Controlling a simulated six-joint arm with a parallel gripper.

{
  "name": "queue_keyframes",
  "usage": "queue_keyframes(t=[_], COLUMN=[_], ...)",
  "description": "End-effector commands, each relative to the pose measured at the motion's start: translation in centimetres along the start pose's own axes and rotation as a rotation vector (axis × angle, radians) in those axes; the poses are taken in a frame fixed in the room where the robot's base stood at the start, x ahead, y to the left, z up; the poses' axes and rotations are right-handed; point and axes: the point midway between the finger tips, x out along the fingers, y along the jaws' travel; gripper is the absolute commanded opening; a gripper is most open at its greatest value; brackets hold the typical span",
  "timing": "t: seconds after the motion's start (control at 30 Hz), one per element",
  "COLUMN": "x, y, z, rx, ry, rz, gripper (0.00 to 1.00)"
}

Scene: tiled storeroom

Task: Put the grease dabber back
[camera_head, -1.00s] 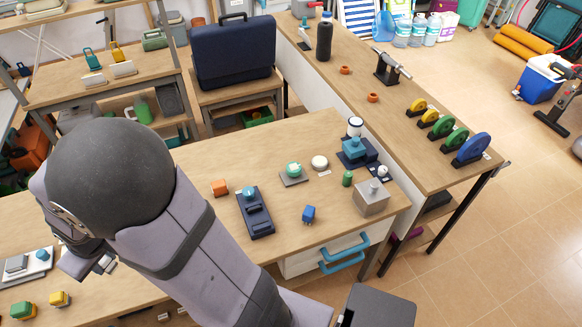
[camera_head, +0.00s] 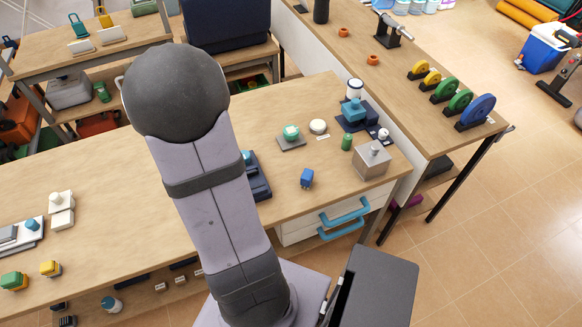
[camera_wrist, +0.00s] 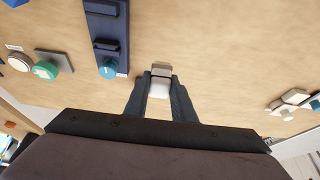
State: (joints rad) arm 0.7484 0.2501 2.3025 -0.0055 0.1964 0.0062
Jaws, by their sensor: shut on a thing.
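My gripper (camera_wrist: 158,98) is shut on a small pale thing (camera_wrist: 159,88) with a white body and a grey-tan end, in the wrist view. It may be the grease dabber; its shape does not settle this. The bench top shows beyond it. In the head view my arm hides the gripper and the held thing. A long dark blue holder (camera_wrist: 107,30) with a blue round knob (camera_wrist: 108,67) lies up and to the left of the gripper in the wrist view. The same holder shows partly behind my arm in the head view (camera_head: 259,184).
A teal-topped piece (camera_head: 291,132), a white round piece (camera_head: 317,126), a blue block (camera_head: 307,178), a green cylinder (camera_head: 346,141) and a metal box (camera_head: 371,161) stand on the right of the bench. White blocks (camera_head: 61,210) stand at the left. The bench left of my arm is largely bare.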

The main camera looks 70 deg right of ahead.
Motion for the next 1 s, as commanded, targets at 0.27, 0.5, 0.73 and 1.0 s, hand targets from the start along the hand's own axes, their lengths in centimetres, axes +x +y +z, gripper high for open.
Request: queue_keyframes(t=[0.27, 0.5, 0.73, 1.0], x=[2.6, 3.0, 2.3, 0.7], y=[13.5, 24.4, 31.7, 36.3], z=[1.1, 4.0, 6.4, 5.0], rx=[0.298, 0.528, 0.676, 0.735], ry=[0.002, 0.001, 0.001, 0.005], rz=[0.124, 0.219, 0.281, 0.306], gripper=[0.02, 0.02, 0.02, 0.02])
